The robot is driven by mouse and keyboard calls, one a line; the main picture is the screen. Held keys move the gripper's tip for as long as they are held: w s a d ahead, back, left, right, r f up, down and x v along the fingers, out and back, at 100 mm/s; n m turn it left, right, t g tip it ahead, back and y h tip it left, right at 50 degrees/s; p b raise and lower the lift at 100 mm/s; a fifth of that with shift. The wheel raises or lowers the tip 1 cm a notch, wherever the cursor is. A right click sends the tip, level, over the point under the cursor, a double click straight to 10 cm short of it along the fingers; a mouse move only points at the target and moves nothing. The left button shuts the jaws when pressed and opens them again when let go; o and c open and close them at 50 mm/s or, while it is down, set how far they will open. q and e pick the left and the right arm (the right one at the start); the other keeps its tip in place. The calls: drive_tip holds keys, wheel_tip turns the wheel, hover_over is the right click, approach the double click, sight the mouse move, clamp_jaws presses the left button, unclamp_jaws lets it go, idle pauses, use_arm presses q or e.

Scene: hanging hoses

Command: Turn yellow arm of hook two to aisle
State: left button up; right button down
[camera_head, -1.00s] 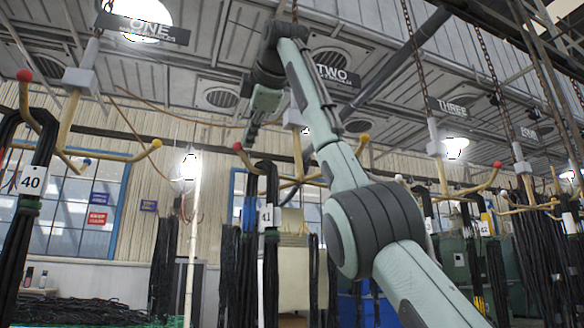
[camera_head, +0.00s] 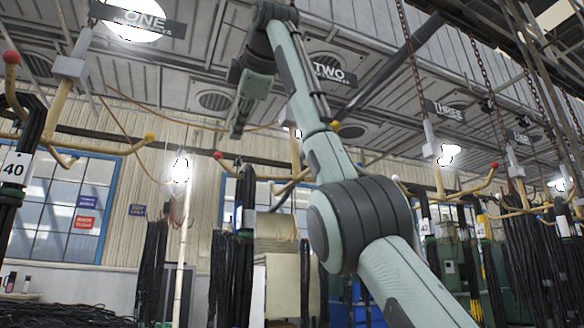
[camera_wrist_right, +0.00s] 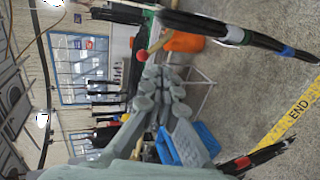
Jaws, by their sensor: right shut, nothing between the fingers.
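Hook two hangs below the TWO sign (camera_head: 334,73) in the head view. Its red-tipped arm (camera_head: 217,155) points left. A yellow ball (camera_head: 335,126) shows beside my right forearm, which covers much of the hook. Dark hoses hang from it, with a white number tag (camera_head: 238,217). My right gripper (camera_head: 238,128) is above and slightly right of the red ball in the picture, shut and empty. In the right wrist view the closed fingers (camera_wrist_right: 168,88) are near a red ball (camera_wrist_right: 142,55); contact cannot be told. My left gripper is out of view.
Hook one's yellow-tipped arm (camera_head: 149,137) reaches in from the left, with hoses tagged 40 (camera_head: 14,168). Hook three's red-tipped arm (camera_head: 494,165) is at the right. Chains and a ceiling beam hang above. A blue bin (camera_wrist_right: 190,145) stands on the floor in the wrist view.

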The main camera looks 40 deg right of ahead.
drive_tip(key=s+a+b, duration=0.2)
drive_tip(key=s, duration=0.6)
drive_tip(key=shift+b, duration=0.3)
idle(0.3)
